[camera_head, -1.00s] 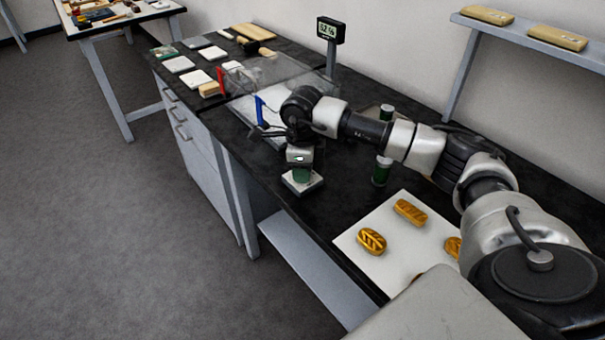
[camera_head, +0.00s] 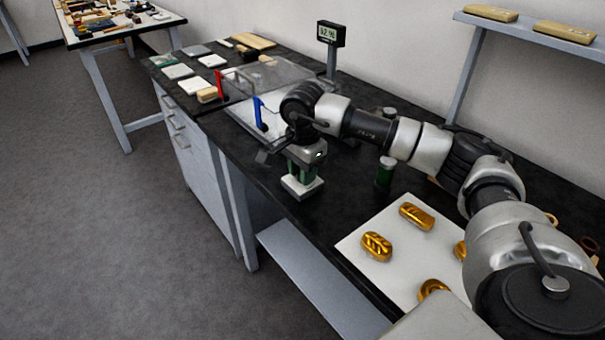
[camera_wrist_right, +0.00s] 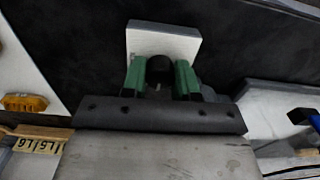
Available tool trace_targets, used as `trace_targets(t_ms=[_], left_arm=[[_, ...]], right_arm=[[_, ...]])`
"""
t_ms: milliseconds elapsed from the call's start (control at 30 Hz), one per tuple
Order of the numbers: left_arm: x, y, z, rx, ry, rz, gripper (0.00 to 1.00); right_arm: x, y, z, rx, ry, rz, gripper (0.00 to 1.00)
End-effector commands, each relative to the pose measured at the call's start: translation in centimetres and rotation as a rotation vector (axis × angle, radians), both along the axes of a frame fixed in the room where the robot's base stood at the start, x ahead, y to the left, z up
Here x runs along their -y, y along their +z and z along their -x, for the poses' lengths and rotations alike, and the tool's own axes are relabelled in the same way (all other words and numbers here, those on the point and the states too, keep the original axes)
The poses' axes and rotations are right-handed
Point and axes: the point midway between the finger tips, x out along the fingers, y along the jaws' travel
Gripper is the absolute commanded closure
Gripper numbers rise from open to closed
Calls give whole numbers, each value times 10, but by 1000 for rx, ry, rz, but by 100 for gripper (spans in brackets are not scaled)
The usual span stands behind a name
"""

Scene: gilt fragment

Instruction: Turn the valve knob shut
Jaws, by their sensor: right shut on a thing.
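The dark round valve knob (camera_wrist_right: 160,68) shows in the right wrist view, in front of a white square base (camera_wrist_right: 165,40). My right gripper (camera_wrist_right: 160,77) has its two green fingers on either side of the knob and is shut on it. In the head view my right gripper (camera_head: 303,176) reaches down to the same white base (camera_head: 302,194) near the bench's front edge. There the fingers hide the knob. How far the knob is turned cannot be told. My left gripper is in neither view.
A clear cover with a blue handle (camera_head: 259,112) and a red handle (camera_head: 219,84) stands left of the gripper. A green cylinder (camera_head: 384,172) stands to the right. Golden loaf-shaped pieces (camera_head: 377,246) lie on a white sheet (camera_head: 355,240). A small display (camera_head: 330,34) stands behind.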

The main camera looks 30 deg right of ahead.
Motion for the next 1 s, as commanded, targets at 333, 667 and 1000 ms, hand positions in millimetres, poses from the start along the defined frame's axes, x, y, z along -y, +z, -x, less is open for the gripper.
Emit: trace_targets(t_ms=[333, 667, 1000], left_arm=[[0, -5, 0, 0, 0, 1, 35], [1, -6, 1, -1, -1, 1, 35], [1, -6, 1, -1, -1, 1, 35]], right_arm=[[0, 0, 0, 1, 113, 0, 94], [0, 0, 0, 1, 127, -1, 94], [0, 0, 0, 1, 126, -1, 45]])
